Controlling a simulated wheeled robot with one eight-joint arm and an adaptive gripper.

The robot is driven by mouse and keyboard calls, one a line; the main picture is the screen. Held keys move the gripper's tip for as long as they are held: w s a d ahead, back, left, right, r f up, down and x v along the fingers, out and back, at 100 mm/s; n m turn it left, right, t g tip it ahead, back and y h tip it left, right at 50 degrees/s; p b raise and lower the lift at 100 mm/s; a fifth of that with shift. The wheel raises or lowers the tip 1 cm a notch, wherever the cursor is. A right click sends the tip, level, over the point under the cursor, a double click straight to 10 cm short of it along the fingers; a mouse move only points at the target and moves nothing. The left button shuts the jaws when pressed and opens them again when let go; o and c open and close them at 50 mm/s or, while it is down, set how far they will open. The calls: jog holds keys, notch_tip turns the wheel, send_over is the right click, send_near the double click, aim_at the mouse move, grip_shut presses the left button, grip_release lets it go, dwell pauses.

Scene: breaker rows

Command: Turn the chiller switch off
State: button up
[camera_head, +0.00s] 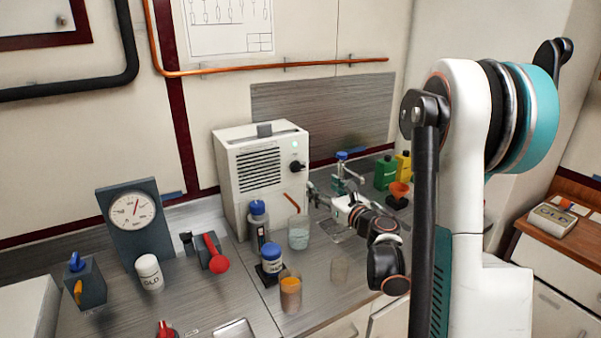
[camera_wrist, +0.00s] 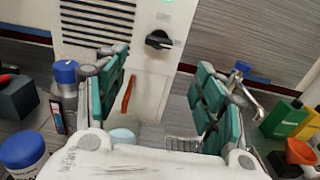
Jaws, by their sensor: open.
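The chiller (camera_head: 262,180) is a white box with a dark vent, standing on the steel counter against the wall. Its black rotary switch (camera_head: 297,166) is on the right of the front face, below a lit green light (camera_head: 295,144). In the wrist view the switch (camera_wrist: 158,40) shows unobstructed, its grip lying roughly level. My gripper (camera_head: 314,194) is in front of and just below the switch. In the wrist view my gripper (camera_wrist: 163,92) is open and empty, its teal pads wide apart, with the switch beyond and above them, apart from both.
A glass beaker (camera_head: 298,235), a blue-capped bottle (camera_head: 258,225) and a blue-lidded jar (camera_head: 271,262) stand left of my gripper. A tap (camera_head: 345,172) and a green bottle (camera_head: 385,173) are to its right. A gauge (camera_head: 134,212) and a red-knobbed lever (camera_head: 217,262) stand farther left.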

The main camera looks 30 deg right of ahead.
aim_at(300, 169)
jog(key=w, duration=0.4)
jog(key=w+b, duration=0.1)
jog(key=w, duration=0.4)
jog(key=w+b, duration=0.1)
jog(key=w, duration=0.3)
jog(key=shift+w+a, duration=0.25)
jog(key=shift+a, duration=0.05)
jog(key=c, duration=1.1)
